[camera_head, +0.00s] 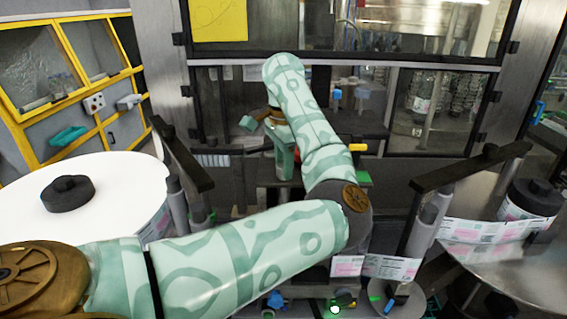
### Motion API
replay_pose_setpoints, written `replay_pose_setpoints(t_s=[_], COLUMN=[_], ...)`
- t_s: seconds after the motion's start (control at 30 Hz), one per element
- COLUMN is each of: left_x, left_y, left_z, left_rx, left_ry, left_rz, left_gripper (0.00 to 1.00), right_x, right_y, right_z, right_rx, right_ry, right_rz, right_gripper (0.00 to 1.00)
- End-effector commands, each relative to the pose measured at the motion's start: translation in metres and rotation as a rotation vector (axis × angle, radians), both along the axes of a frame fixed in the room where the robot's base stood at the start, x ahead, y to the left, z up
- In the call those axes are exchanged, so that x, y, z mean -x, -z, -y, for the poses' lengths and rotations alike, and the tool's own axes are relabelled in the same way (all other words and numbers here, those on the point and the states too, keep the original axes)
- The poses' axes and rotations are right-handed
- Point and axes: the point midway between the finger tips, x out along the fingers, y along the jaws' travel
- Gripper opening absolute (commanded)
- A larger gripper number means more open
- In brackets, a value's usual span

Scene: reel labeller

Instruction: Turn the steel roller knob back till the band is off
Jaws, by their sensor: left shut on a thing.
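My left arm reaches across the middle from the lower left, bends at the elbow and runs to the back. My left gripper (283,168) points down at its far end, in front of the dark machine frame. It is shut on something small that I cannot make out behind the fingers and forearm. The steel roller knob cannot be told apart there. The printed label band (375,266) shows at the lower middle right, and more of it runs to the reel on the right (535,200). My right gripper is out of view.
A large white reel (85,205) with a black hub lies at the left. Dark bars on posts (470,166) stand at both sides of my forearm. A glazed guard (440,105) with bottles behind it closes the back. A yellow-framed cabinet (70,80) stands far left.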

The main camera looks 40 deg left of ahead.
Motion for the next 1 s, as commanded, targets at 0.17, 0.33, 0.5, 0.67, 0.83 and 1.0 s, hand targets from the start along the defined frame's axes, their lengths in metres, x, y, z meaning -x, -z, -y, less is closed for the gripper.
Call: replay_pose_setpoints(t_s=[0.17,0.33,0.5,0.67,0.83,1.0], left_x=[-0.001,0.000,-0.001,-0.001,-0.002,-0.002], left_y=[-0.002,-0.001,-0.005,-0.031,-0.078,-0.122], left_z=[0.000,0.000,0.000,0.001,0.001,0.001], left_rx=[0.000,0.000,0.001,0.001,0.001,0.000], left_ry=[0.002,0.001,0.001,0.002,0.003,0.004], left_rz=[0.004,0.002,0.004,0.009,0.009,0.006], left_gripper=[0.54,0.54,0.54,0.54,0.54,0.54], right_x=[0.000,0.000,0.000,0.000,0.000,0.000], right_y=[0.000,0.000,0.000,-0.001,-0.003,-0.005], right_z=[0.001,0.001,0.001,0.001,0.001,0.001], right_rx=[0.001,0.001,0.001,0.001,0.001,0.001], right_ry=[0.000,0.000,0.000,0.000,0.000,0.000], right_rz=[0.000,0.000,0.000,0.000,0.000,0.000], right_gripper=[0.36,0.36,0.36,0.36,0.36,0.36])
